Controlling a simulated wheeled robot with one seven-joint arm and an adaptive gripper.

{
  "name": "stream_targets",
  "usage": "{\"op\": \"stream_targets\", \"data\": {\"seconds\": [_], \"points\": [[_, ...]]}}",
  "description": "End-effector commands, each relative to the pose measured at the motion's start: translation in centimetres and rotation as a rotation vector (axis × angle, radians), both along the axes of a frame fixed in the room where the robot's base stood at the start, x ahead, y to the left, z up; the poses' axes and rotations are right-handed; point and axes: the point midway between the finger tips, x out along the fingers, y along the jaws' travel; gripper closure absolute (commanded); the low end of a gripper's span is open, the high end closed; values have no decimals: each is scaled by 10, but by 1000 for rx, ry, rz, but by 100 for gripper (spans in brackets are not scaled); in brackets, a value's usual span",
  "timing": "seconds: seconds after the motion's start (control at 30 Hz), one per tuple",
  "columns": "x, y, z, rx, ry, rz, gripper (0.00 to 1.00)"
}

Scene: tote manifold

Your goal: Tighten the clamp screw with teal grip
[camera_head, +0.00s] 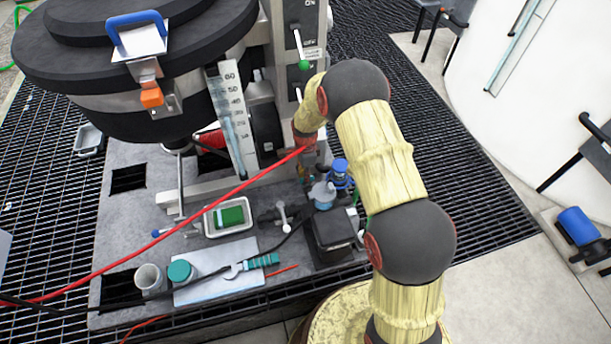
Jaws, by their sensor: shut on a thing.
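My arm reaches from the lower right up and over to the upright frame beside the large black vessel. My gripper (309,155) is small and dark at its end, low by the frame's base. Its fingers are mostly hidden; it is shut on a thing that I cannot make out. I cannot pick out a clamp screw with a teal grip; it may be hidden at my gripper. A wrench (250,266) with a teal handle lies on a pale mat (216,288) in front.
A red hose (215,205) runs diagonally to the frame near my gripper. A blue-topped fitting (339,172) and a black box (333,236) stand close by on the right. A tray (229,231), a teal-lidded jar (181,271) and a grey cup (148,279) stand in front.

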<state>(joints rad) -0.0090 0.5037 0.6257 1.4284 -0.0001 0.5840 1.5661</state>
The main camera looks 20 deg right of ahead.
Motion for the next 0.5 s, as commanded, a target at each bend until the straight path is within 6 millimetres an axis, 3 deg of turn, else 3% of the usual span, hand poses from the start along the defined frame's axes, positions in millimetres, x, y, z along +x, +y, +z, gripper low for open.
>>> {"op": "stream_targets", "data": {"seconds": [0.5], "points": [[1,0,0,1,-2,-31,100]]}}
